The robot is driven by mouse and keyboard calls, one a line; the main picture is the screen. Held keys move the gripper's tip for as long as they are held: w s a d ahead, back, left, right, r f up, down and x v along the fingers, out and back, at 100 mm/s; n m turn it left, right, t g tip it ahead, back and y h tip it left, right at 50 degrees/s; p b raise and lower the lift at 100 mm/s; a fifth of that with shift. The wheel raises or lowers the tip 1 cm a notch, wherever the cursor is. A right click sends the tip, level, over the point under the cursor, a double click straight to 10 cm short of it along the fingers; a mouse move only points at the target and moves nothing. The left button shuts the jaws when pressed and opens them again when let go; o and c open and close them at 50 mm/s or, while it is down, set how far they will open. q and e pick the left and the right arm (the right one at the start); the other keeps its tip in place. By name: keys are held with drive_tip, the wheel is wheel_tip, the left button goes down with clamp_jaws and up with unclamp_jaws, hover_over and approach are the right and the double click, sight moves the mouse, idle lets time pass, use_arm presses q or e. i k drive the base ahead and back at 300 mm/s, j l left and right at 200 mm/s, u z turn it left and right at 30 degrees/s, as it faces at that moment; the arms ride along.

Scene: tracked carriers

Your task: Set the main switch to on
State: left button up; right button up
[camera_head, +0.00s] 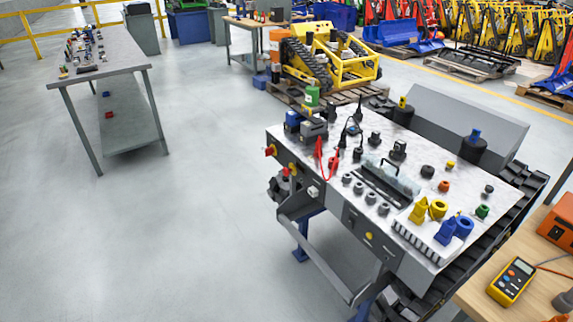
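A tracked carrier (335,148) with a pale, speckled top stands right of centre. On its left end face is a small red knob (271,150), which may be the main switch. It is too small to read its position or any label. Beside it on the same edge is a yellow round part (292,167) with some red near it, and a white part (313,191). Another yellow round part (369,236) sits lower on the front face. Neither of my grippers shows in the view, and nothing touches the carrier's controls.
The carrier top holds several plugs, caps and red cables (333,165). A wooden bench (480,291) with a yellow multimeter (511,281) is at the lower right. A grey table (125,62) with small parts stands at the left. The floor (205,170) between is clear.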

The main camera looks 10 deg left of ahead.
sight(269, 152)
drive_tip(key=i+j+z, duration=0.1)
drive_tip(key=z, duration=0.25)
drive_tip(key=j+z, duration=0.2)
drive_tip(key=z, duration=0.15)
drive_tip(key=i+j+z, duration=0.1)
drive_tip(key=z, duration=0.2)
drive_tip(key=j, duration=0.1)
